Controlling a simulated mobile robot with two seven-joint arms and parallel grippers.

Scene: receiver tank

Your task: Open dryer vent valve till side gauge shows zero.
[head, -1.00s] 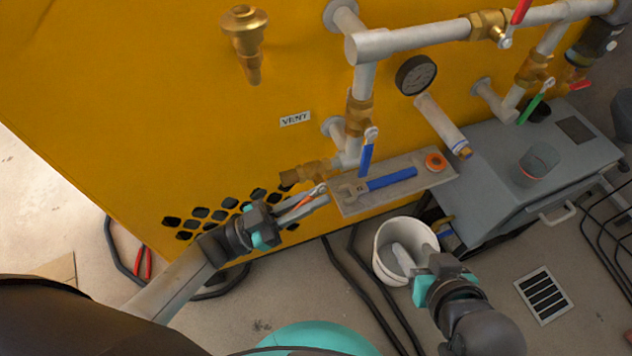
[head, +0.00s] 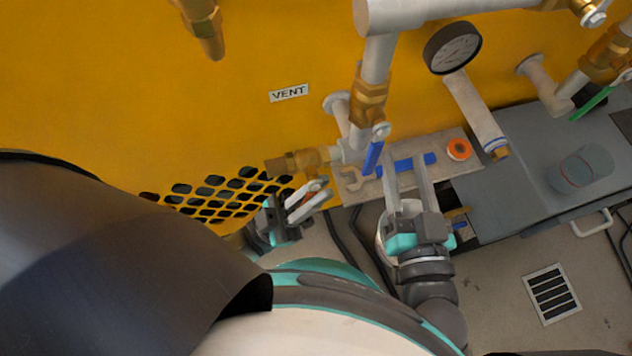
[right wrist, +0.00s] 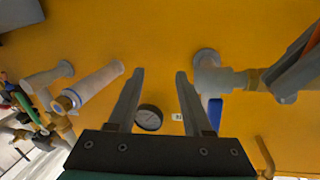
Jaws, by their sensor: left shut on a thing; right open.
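The VENT label (head: 289,93) is on the yellow panel, above a brass side valve (head: 300,161). My left gripper (head: 318,190) is shut on this valve's small lever, which the fingers mostly hide. The round dark-rimmed gauge (head: 453,48) is at upper right, its needle too small to read; it also shows in the right wrist view (right wrist: 149,118). A blue lever (head: 373,157) hangs from the brass valve (head: 370,97) on the vertical pipe. My right gripper (head: 406,163) is open and empty over the shelf; its fingers show in the right wrist view (right wrist: 160,75).
The shelf (head: 455,139) holds a blue-handled wrench (head: 403,164) and an orange tape roll (head: 459,149). A grey cylinder (head: 475,108) projects beside the gauge. A white bucket (head: 381,240) stands behind my right gripper. A grey bench (head: 520,215) is at right; a floor grate (head: 553,294) lies below.

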